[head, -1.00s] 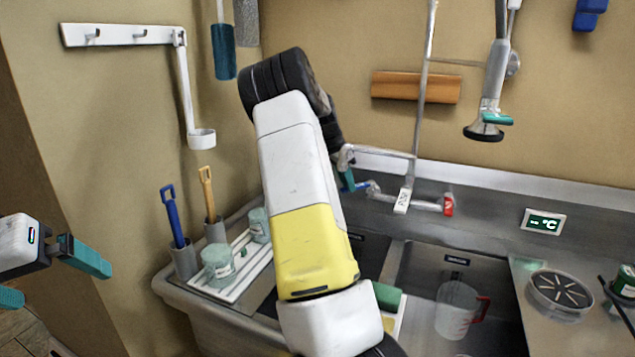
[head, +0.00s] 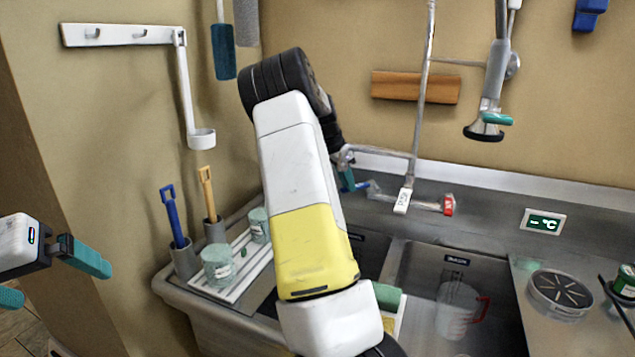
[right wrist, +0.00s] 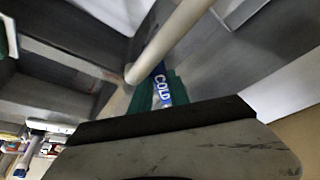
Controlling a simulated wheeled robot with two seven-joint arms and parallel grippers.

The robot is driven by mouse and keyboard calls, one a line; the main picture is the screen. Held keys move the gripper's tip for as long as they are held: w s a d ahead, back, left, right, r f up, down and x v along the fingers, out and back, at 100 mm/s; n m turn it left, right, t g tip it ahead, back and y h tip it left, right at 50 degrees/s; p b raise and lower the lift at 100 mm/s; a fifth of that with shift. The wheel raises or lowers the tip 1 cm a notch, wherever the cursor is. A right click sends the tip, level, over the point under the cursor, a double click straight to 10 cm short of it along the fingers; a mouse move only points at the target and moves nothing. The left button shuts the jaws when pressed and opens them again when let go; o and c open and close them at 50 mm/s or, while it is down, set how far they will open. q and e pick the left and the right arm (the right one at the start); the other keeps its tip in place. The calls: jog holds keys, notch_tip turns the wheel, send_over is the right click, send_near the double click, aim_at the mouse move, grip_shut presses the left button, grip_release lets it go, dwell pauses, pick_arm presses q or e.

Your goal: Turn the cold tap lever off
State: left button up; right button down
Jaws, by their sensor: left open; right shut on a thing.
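The cold tap lever (right wrist: 161,86) is blue with white "COLD" lettering in the right wrist view. In the head view only a small blue part of the lever (head: 371,187) shows at the left end of the tap body. My right gripper (head: 349,180) is at this lever, its teal fingers partly hidden by my own arm. In the right wrist view the right gripper (right wrist: 168,91) is shut on the lever, teal finger against the blue. My left gripper (head: 60,282) is open and empty at the far left, away from the sink.
The red lever (head: 448,205) is at the tap's right end, with an upright pipe (head: 421,110) between. Below is a sink (head: 415,262) holding a clear jug (head: 457,308). A drainer (head: 245,268) with green-tinted jars stands left. A spray head (head: 484,130) hangs right.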

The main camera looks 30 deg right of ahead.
jog(key=shift+s+d+n+t, duration=0.15)
jog(key=shift+s+n+t, duration=0.25)
jog(key=shift+s+n, duration=0.5)
jog(key=shift+s+d+n+t, duration=0.1)
jog(key=shift+s+n+t, duration=0.3)
jog(key=shift+s+n, duration=0.5)
jog(key=shift+w, duration=0.2)
jog(key=c, duration=1.2)
grip_release()
jog(key=shift+c, duration=0.2)
